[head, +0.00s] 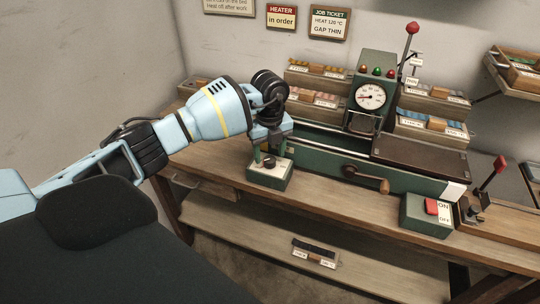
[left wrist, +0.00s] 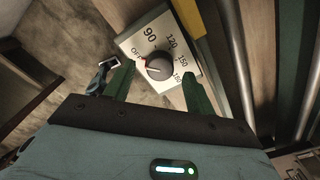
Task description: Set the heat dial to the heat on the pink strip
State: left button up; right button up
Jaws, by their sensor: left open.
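The heat dial (left wrist: 158,67) is a dark round knob on a white plate (left wrist: 140,46) marked OFF, 90, 120, 150 and 180. A small red mark on the knob's left side faces OFF. In the head view the dial's green box (head: 268,177) stands at the front left of the machine. My left gripper (head: 270,155) points down over this box. In the left wrist view its two green fingers (left wrist: 158,72) are apart on either side of the knob; I cannot tell whether they touch it. I cannot make out a pink strip. My right gripper is not in view.
A job ticket (head: 328,22) on the wall reads HEAT 120 °C, GAP THIN. A sign (head: 281,17) reads HEATER in order. The machine has a gauge (head: 370,96), a crank (head: 368,179) and an ON/OFF box (head: 426,214). Sample trays (head: 318,76) stand behind.

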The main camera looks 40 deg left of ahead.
pick_arm(q)
jog(key=shift+f, duration=0.85)
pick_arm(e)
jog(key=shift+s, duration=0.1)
pick_arm(q)
jog(key=shift+c, duration=0.2)
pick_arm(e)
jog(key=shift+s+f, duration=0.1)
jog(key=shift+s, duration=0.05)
pick_arm(q)
jog(key=shift+c, duration=1.2)
jog(key=c, duration=0.7)
